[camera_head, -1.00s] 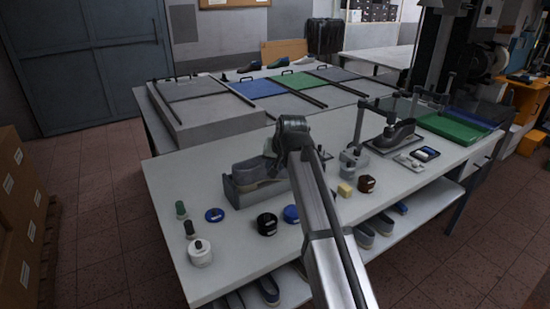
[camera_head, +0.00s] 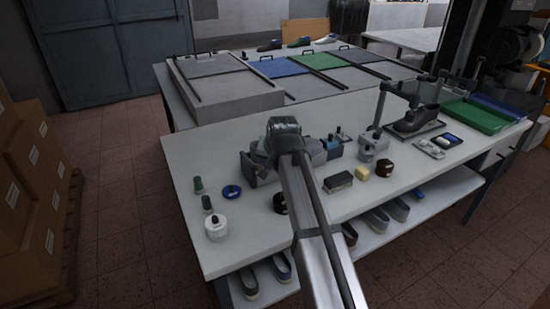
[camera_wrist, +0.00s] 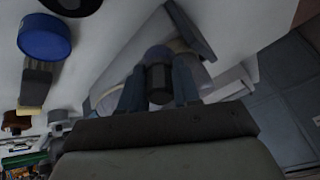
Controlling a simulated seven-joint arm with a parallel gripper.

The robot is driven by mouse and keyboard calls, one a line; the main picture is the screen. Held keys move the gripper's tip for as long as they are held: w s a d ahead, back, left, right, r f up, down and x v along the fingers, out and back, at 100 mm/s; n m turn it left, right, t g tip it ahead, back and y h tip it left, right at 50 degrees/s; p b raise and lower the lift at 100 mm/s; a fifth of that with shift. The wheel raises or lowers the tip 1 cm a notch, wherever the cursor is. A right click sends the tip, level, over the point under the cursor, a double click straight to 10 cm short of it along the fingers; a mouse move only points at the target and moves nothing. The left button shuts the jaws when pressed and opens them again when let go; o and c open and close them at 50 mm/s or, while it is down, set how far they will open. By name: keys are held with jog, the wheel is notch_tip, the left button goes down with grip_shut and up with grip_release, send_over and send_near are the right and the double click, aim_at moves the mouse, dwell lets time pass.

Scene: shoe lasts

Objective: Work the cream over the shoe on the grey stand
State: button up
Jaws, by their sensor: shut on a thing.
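My gripper (camera_wrist: 158,92) shows in the wrist view with two blue-grey fingers. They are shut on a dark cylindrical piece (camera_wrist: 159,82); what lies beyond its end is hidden. Behind the fingers is a pale, rounded, shoe-like shape (camera_wrist: 108,101), partly covered; I cannot tell whether the held piece touches it. In the head view my forearm hides most of the gripper, near a grey holder (camera_head: 259,171) on the bench. A dark grey shoe (camera_head: 418,120) sits on a low base at the right. A white jar (camera_head: 217,228) stands front left; I cannot tell which container holds cream.
The bench (camera_head: 255,235) holds a blue disc (camera_head: 232,192), a brush (camera_head: 338,182), a yellow block (camera_head: 362,173) and a brown jar (camera_head: 385,170). A post fixture (camera_head: 380,115) stands near the right shoe. Shoes lie on the lower shelf.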

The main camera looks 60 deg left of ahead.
jog(key=shift+a, duration=1.3)
dwell(1.0)
jog(key=shift+w, duration=3.95)
jog(key=shift+s+a, duration=0.2)
jog(key=shift+s, duration=3.8)
jog(key=shift+r, duration=0.1)
jog(key=shift+d+r, duration=0.35)
jog(key=shift+r, duration=0.6)
jog(key=shift+d+r, duration=0.3)
jog(key=shift+r, duration=0.7)
jog(key=shift+d+r, duration=0.35)
jog(key=shift+r, duration=0.6)
